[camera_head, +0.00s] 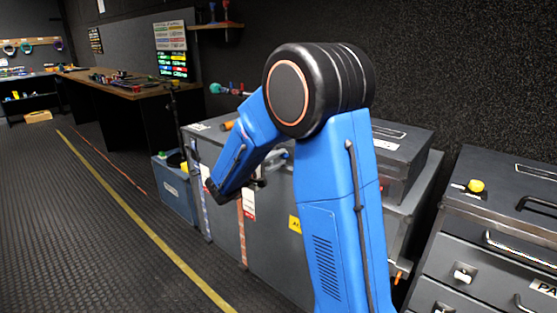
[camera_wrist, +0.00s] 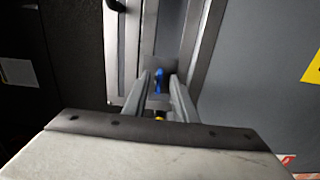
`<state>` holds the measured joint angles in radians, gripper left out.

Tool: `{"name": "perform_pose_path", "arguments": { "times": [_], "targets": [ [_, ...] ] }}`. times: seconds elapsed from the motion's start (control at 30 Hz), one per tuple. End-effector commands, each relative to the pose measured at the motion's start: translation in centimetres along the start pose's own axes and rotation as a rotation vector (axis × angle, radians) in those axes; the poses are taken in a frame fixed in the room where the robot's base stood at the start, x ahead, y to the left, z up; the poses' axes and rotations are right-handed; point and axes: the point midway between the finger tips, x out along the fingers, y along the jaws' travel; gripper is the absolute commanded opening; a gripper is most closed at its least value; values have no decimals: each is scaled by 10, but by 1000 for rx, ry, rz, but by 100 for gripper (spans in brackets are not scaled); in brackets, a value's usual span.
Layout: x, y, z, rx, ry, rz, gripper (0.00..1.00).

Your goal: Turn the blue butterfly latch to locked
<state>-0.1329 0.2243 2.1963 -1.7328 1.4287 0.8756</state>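The blue butterfly latch (camera_wrist: 158,75) shows in the wrist view as a small blue piece on a grey metal plate, beyond and between my fingertips. My gripper (camera_wrist: 160,86) is open, its two grey fingers apart on either side of the latch in the picture. I cannot tell whether either finger touches it. In the head view my gripper (camera_head: 259,183) is small and dark, in front of the large grey case (camera_head: 270,228). I cannot make out the latch in that view; my arm covers part of the case.
A blue bin (camera_head: 175,190) stands left of the grey case. A dark lidded case (camera_head: 402,150) sits on top at the right. A drawer cabinet (camera_head: 490,255) is at the far right. The ribbed floor at left is open, with a yellow line.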

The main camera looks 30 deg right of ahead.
Motion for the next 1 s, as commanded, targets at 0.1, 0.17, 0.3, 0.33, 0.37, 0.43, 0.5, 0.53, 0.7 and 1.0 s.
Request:
{"name": "perform_pose_path", "arguments": {
  "times": [0.1, 0.17, 0.3, 0.33, 0.37, 0.43, 0.5, 0.53, 0.7, 1.0],
  "targets": [
    [-1, 0, 0, 0, 1, 0, 25],
    [-4, 0, -1, 0, 2, 0, 25],
    [-18, 0, -1, 1, 2, 0, 25],
    [-23, 1, -1, 1, 3, 1, 25],
    [-28, 1, -1, 1, 3, 1, 25],
    [-40, 0, -1, 1, 4, 0, 25],
    [-53, 0, -1, 0, 4, 1, 25],
    [-58, 0, -1, 0, 4, 0, 25],
    [-88, 0, -1, 0, 4, 0, 25],
    [-138, 0, -1, 0, 5, 0, 25]
  ]
}}
